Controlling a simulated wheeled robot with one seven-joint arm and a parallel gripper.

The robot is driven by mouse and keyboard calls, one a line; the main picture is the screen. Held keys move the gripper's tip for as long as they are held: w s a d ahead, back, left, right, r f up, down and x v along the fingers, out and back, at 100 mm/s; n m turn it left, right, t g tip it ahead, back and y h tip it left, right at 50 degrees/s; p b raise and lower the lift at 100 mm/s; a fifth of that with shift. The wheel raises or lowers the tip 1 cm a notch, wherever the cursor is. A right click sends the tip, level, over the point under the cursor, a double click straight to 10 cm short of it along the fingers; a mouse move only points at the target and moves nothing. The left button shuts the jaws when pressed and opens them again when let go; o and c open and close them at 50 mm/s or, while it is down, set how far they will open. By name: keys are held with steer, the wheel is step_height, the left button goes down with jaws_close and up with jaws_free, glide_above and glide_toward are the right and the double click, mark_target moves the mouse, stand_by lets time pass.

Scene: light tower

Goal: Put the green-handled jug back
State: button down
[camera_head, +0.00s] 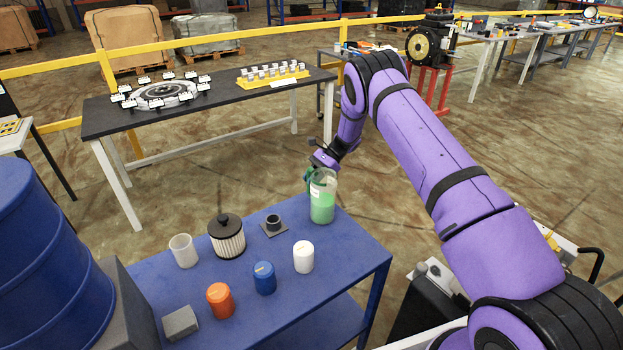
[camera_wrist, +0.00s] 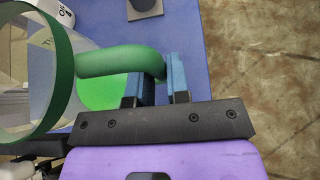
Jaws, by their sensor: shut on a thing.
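The green-handled jug (camera_head: 322,202) is upright at the back right corner of the blue table, a clear vessel with green liquid in its lower part. Whether its base touches the table I cannot tell. In the wrist view its green handle (camera_wrist: 122,60) runs between the two blue fingers of my gripper (camera_wrist: 158,85), which is shut on it. The jug's green rim and clear wall (camera_wrist: 62,72) fill the left of that view. In the head view my gripper (camera_head: 317,170) is at the jug's upper left, partly hidden.
On the blue table (camera_head: 340,262) stand a clear cup (camera_head: 183,251), a ribbed filter (camera_head: 227,236), a small dark ring on a plate (camera_head: 273,225), white (camera_head: 303,256), blue (camera_head: 264,277) and orange (camera_head: 220,300) containers, and a grey block (camera_head: 180,323). The table's right side is clear.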

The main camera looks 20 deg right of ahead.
steer(key=shift+f, duration=0.1)
steer(key=c, duration=1.1)
jaws_free()
